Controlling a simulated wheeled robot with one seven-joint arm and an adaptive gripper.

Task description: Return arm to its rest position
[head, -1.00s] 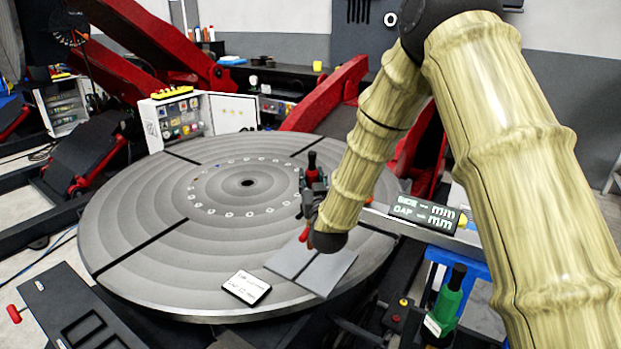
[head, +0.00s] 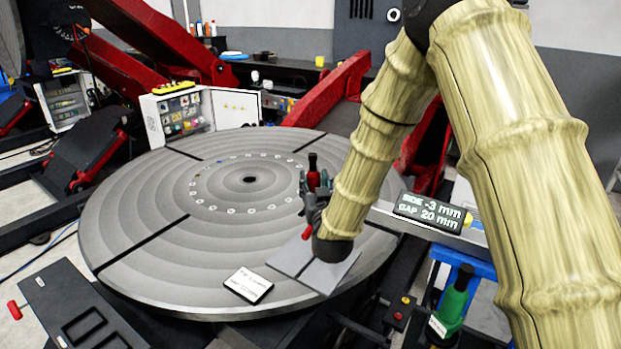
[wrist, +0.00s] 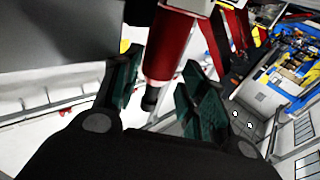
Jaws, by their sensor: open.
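My arm, in a bamboo-like covering, reaches down over the round grey turntable (head: 150,215) in the head view. My gripper (head: 309,192) is at the turntable's right side, partly hidden behind my forearm. A red tool with a black top (head: 313,172) stands upright in the picture at the gripper. In the wrist view, the open gripper (wrist: 160,85) has its dark green fingers on either side of the red cylindrical body (wrist: 170,48), with visible gaps. Two flat grey plates (head: 290,256) lie side by side on the turntable below the gripper.
A display (head: 432,212) right of the turntable reads side -3 mm, gap 20 mm. A white label card (head: 248,285) lies near the front rim. A green bottle-like tool (head: 455,297) stands at the lower right. A control box (head: 183,115) and red positioner arms (head: 330,90) stand behind.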

